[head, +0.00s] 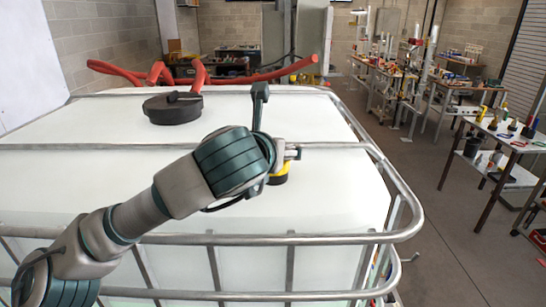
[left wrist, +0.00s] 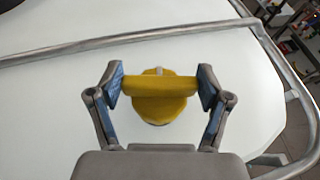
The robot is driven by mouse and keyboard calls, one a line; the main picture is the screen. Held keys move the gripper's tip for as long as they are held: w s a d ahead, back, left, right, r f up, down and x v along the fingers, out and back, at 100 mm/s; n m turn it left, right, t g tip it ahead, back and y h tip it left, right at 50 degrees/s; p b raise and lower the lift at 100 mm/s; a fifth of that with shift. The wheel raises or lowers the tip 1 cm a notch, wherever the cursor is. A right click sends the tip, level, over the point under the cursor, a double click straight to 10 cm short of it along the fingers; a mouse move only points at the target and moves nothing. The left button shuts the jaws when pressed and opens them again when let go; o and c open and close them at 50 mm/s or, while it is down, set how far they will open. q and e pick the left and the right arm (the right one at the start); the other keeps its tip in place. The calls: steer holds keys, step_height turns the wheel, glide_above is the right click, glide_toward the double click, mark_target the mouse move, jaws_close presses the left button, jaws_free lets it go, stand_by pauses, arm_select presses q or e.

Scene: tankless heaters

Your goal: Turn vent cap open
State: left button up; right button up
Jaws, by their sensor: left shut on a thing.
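The yellow vent cap (left wrist: 160,110) sits on top of the white tank (head: 80,180). It is round with a raised straight bar across it. In the left wrist view my left gripper (left wrist: 161,86) has one finger at each end of this bar and is shut on it. In the head view my left arm reaches in from the lower left over the tank. My right gripper is in neither view.
Metal cage bars (head: 408,230) run around and across the tank top. A black round lid (head: 172,110) and a red hose (head: 265,75) lie farther back on the tank. Workbenches with tools (head: 500,135) stand at the right, beyond clear floor.

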arm_select(q)
steer(key=shift+n+y, duration=0.7)
steer(key=shift+y, duration=0.1)
steer(key=shift+n+t+y, duration=0.3)
steer(key=shift+n+y, duration=0.4)
steer(key=shift+y, duration=0.1)
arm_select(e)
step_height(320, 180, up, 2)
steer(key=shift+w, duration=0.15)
arm_select(q)
steer(key=shift+w, duration=0.1)
steer(key=o, duration=0.9)
steer(key=shift+c, duration=0.2)
steer(key=shift+o, duration=1.2)
steer(key=shift+w+f, duration=0.1)
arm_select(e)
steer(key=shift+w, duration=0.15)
arm_select(q)
steer(key=v, duration=1.2)
steer(key=shift+d, duration=0.3)
